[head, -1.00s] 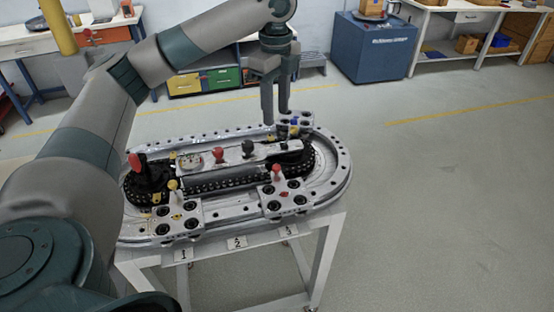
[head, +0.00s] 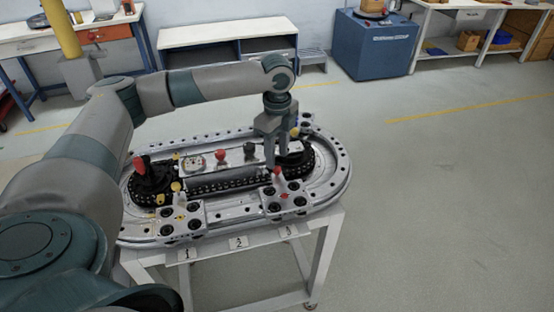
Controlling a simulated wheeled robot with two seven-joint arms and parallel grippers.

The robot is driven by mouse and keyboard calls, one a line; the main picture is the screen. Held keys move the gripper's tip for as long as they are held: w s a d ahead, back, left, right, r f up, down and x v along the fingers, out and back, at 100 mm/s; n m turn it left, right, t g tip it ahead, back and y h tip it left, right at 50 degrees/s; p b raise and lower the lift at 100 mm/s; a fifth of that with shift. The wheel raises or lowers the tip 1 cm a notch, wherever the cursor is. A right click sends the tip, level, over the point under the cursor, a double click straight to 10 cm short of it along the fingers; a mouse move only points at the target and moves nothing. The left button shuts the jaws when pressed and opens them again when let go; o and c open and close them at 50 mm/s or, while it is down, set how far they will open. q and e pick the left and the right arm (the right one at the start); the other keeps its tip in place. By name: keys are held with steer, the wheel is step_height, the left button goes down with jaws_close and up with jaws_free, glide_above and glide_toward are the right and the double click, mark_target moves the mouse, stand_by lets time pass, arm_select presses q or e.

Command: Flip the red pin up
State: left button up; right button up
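The red pin (head: 277,172) stands on the front right carriage (head: 298,201) of the ring track (head: 338,172), its red knob on top. My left gripper (head: 276,160) points down just behind and above the red knob. Its two fingers look parted, with nothing seen between them; whether a finger touches the pin cannot be told. The fingers hide part of the track's right end and the rear carriage. My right gripper is not in view.
A front left carriage (head: 181,220) carries a yellow pin (head: 175,187). The floor to the right is clear.

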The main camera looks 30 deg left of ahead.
mark_target(277, 167)
arm_select(q)
steer(key=shift+f+p, duration=0.35)
steer(key=shift+f, duration=1.65)
